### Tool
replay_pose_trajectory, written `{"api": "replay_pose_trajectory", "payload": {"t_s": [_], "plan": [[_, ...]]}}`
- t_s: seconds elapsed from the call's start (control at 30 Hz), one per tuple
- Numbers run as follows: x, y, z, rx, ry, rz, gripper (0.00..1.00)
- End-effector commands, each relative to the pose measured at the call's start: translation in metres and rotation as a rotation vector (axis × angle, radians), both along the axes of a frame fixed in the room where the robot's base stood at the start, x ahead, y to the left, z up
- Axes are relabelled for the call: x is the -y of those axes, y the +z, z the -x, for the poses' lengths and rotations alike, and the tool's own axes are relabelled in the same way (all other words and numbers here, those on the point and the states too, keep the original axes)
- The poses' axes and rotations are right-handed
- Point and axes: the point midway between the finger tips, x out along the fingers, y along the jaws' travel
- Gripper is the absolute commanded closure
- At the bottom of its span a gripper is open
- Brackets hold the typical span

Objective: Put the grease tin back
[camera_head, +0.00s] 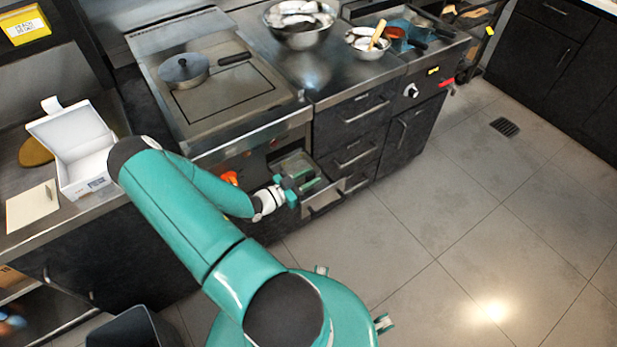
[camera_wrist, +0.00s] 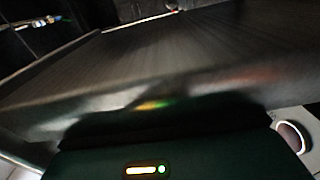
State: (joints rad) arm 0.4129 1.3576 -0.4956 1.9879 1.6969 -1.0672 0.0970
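What looks like the grease tin (camera_head: 297,163), a small pale metal box, sits at the front of the griddle unit, below the cooking plate, in the head view. It appears to stick out from the unit's front, but how far it is seated cannot be told. My gripper (camera_head: 291,187) is at its near left side, close to or touching it. The fingers are small and partly hidden, so whether they grip it is unclear. In the wrist view a broad grey metal surface (camera_wrist: 150,70) fills the middle, blurred; no fingertips show clearly.
The griddle (camera_head: 225,95) with a lidded pan (camera_head: 184,71) is above my gripper. A metal drawer front (camera_head: 325,196) juts out just right of the tin. An open white box (camera_head: 84,160) stands on the left counter. A dark bin (camera_head: 135,329) is at lower left. The right floor is clear.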

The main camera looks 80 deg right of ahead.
Motion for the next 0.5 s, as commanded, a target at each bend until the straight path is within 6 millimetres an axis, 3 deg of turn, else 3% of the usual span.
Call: {"api": "replay_pose_trajectory", "payload": {"t_s": [0.3,0.5], "plan": [[-0.001,0.0,-0.001,0.001,0.0,-0.001,0.68],[-0.02,0.0,-0.018,0.0,0.002,-0.003,0.68]]}}
